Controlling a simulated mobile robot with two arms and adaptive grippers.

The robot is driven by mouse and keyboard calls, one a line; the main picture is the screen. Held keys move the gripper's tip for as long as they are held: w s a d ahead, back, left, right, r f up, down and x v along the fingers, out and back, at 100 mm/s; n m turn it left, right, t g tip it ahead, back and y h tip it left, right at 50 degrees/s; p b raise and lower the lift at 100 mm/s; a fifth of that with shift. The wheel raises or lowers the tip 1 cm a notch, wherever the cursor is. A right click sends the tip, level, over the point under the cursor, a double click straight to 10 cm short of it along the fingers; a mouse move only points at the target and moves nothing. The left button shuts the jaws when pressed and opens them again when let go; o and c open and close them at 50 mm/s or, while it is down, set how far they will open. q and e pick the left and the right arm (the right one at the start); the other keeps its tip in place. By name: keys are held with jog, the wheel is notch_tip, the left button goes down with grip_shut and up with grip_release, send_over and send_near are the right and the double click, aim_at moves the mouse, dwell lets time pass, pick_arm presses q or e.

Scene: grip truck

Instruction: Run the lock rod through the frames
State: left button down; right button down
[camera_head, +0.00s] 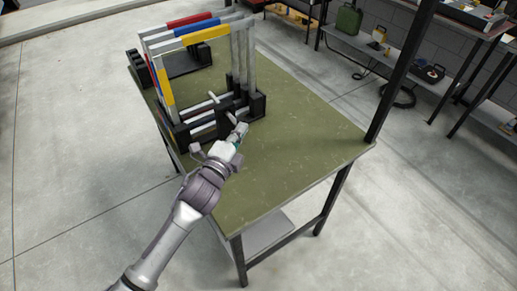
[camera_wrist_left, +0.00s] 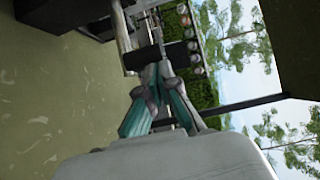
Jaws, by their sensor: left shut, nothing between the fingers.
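Red, blue and yellow frames (camera_head: 163,84) stand upright in a black base (camera_head: 256,104) on the green table. A short pale rod end (camera_head: 213,97) sticks out low between the frames; I cannot tell how far the lock rod runs through them. My left gripper (camera_head: 241,130) is at the near side of the base, its fingers shut and empty. In the left wrist view the fingertips (camera_wrist_left: 157,68) meet right by a black block (camera_wrist_left: 142,58) with a grey bar (camera_wrist_left: 119,25) beside it; I cannot tell whether they touch. My right gripper is not in view.
The green table (camera_head: 300,130) is clear right of the base. A dark post (camera_head: 400,75) rises at the table's right corner. Shelves with a green can (camera_head: 347,22) and other items stand at the back right. Another black stand (camera_head: 185,62) sits behind the frames.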

aim_at(224, 113)
pick_arm(q)
jog(key=w+a, duration=0.1)
jog(key=w, duration=0.1)
jog(key=w+a, duration=0.4)
jog(key=w, duration=0.1)
jog(key=shift+a, duration=0.1)
jog(key=shift+s, duration=0.1)
